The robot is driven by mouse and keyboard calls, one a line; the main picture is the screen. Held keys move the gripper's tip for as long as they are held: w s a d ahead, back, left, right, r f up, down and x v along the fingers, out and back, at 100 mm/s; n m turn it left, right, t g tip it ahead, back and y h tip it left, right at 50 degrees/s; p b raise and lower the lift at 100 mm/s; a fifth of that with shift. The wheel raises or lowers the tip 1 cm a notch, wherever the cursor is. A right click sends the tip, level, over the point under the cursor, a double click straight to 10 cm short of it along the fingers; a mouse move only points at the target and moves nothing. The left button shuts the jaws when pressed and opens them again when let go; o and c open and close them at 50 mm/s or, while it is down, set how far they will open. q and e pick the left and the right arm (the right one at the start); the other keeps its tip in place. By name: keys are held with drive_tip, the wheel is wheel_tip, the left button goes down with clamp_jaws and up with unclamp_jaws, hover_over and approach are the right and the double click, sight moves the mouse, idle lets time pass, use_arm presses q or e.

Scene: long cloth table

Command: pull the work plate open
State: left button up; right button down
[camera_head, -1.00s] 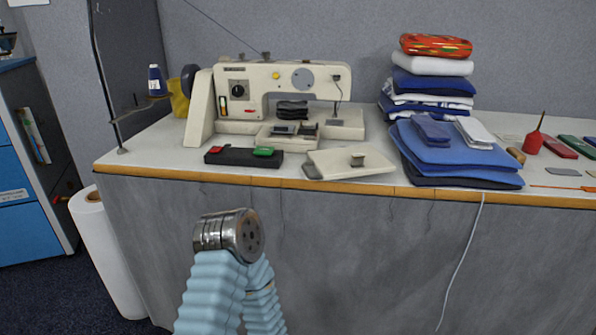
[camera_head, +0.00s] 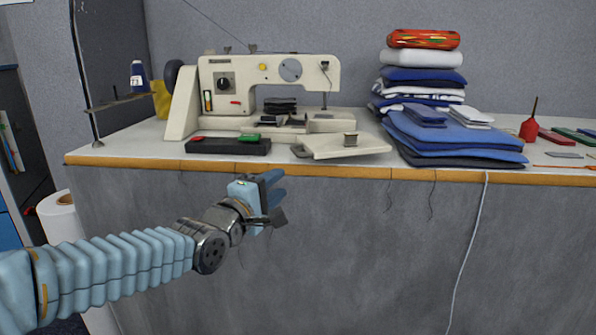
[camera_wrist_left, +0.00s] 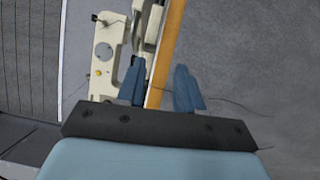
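The sewing machine (camera_wrist_left: 104,55) is at left there. My right gripper is in neither view.
A black box with red and green buttons (camera_head: 228,145) sits left of the plate. Folded blue cloths (camera_head: 455,140) lie close on its right, with a cloth stack (camera_head: 420,75) behind. A wooden edge (camera_head: 300,171) rims the table (camera_head: 130,146). A white cable (camera_head: 467,250) hangs down its front.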

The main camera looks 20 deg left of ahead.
sight(292, 150)
use_arm(q)
drive_tip(key=shift+n+t, duration=0.5)
drive_tip(key=w+r, duration=0.1)
drive_tip(key=w, duration=0.3)
drive_tip(key=w+r+p, duration=0.1)
drive_tip(key=w+r, duration=0.1)
drive_tip(key=w, duration=0.2)
drive_tip(key=w+r, duration=0.1)
drive_tip(key=w, duration=0.3)
drive_tip(key=shift+d+r, duration=0.15)
drive_tip(key=shift+r, duration=0.15)
clamp_jaws()
drive_tip(key=shift+r, duration=0.1)
